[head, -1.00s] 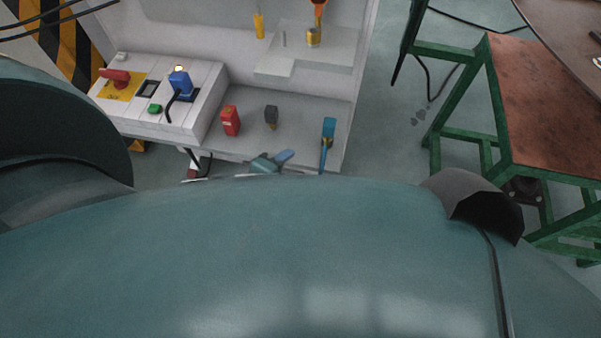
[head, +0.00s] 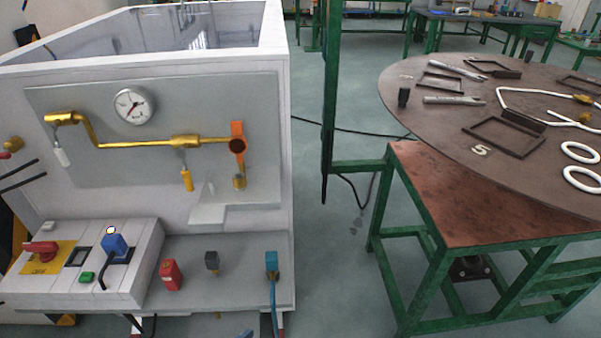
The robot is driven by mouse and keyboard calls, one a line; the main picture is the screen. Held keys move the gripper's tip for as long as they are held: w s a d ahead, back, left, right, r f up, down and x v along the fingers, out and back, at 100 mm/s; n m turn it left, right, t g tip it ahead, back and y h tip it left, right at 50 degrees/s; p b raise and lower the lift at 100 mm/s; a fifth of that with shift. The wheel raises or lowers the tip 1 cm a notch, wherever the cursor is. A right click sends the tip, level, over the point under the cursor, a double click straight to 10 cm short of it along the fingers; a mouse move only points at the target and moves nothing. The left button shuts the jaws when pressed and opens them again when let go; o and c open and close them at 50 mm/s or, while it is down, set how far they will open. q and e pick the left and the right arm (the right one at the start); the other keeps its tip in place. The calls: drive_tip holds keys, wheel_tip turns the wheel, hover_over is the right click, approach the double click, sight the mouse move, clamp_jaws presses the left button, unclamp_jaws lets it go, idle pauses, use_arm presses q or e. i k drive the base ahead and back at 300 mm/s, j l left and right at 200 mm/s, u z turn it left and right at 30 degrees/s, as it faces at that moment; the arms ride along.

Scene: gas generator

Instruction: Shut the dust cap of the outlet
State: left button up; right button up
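The white gas generator panel fills the left of the head view. A gold pipe (head: 125,145) runs across it to an orange fitting (head: 237,138) at its right end. A short gold stub (head: 239,182) sits just below this fitting. The orange part may be the outlet's dust cap; I cannot tell for certain, nor whether it is open or shut. A blue socket-like part (head: 115,245) with a black cable stands on the lower left control box. Neither of my grippers is in view.
A round brown table (head: 440,120) with tools, frames and white rings stands at the right, by a copper-topped green bench (head: 450,190). A gauge (head: 134,106), red switch (head: 40,248) and small red block (head: 170,274) are on the generator. Grey floor (head: 335,260) lies between.

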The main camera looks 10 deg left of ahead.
sight(238, 145)
drive_tip(key=k, duration=0.95)
